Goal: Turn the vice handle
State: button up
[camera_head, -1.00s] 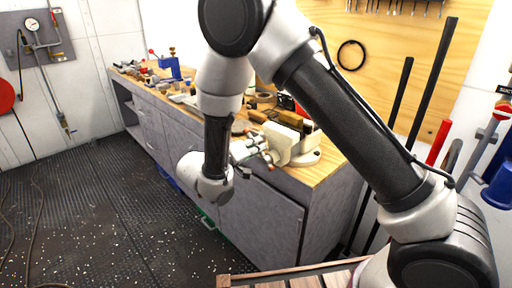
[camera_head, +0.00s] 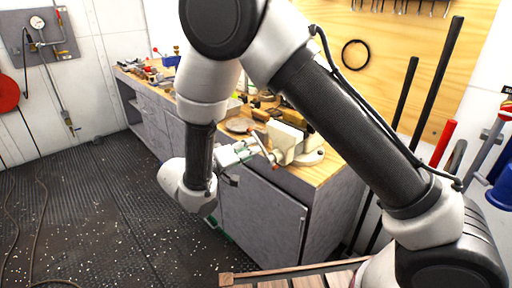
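A cream-white vice (camera_head: 287,137) is mounted at the near end of the wooden workbench top, with its round base (camera_head: 312,157) on the wood. Its handle (camera_head: 268,151) is a thin slanted bar on the vice's left side, with a reddish lower end. My gripper (camera_head: 251,150) is at the bench's front edge, left of the handle and pointing right at it. The fingertips look very close to the handle. They are too small here to tell whether they touch it or are open or shut. My arm hides part of the bench behind.
The workbench (camera_head: 340,165) carries several tools and a blue vice (camera_head: 170,61) farther back. Long dark bars (camera_head: 436,82) and a red-handled tool (camera_head: 443,143) stand at the right. A wooden slatted surface (camera_head: 300,272) is at the bottom. The dark floor (camera_head: 100,190) at left is open.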

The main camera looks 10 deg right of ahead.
jog(key=f+v, duration=0.1)
jog(key=v, duration=0.5)
jog(key=shift+r, duration=0.45)
jog(key=s+d+f+n+g, duration=0.4)
jog(key=d+n, duration=0.1)
jog(key=n, duration=0.2)
jog(key=s+d+r+m+g+y, duration=0.1)
jog(key=s+d+r+m+y, duration=0.1)
jog(key=s+d+r+y, duration=0.2)
jog(key=s+d+r+m+y, duration=0.3)
jog(key=s+d+r, duration=0.4)
jog(key=d, duration=0.9)
jog(key=s+d+r+m+g+y, duration=0.1)
jog(key=s+d+r+m+y, duration=0.2)
jog(key=d+r, duration=0.6)
jog(key=s+d+y, duration=0.1)
jog(key=s, duration=0.1)
jog(key=shift+s+d+r+g+y, duration=0.2)
jog(key=shift+s+r+g+y, duration=0.1)
jog(key=shift+s+y, duration=0.1)
